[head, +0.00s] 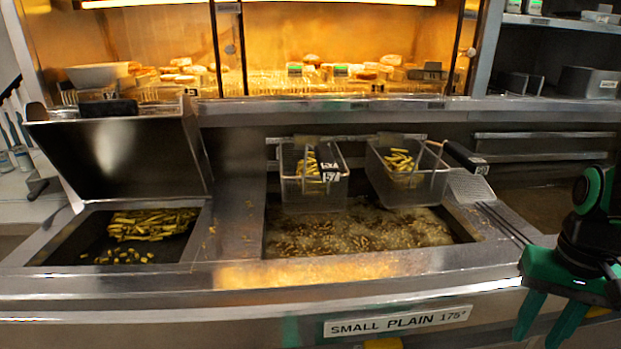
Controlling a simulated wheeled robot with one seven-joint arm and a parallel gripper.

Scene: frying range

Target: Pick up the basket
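Two wire fry baskets with fries in them hang at the back of the frying vat. The left basket (316,192) carries a white label. The right basket (410,190) tilts a little, and a black handle (465,158) reaches out from it to the right. My gripper (543,330) is at the lower right, in front of the fryer's front edge, with its green fingers pointing down. The fingers are apart with nothing between them. It is well away from both baskets.
The vat (360,235) holds bubbling oil with bits of food. A flat skimmer (470,186) lies at its right rim, close to the black handle. A raised steel lid (130,155) stands over a bin of fries at left. A lit food shelf runs behind.

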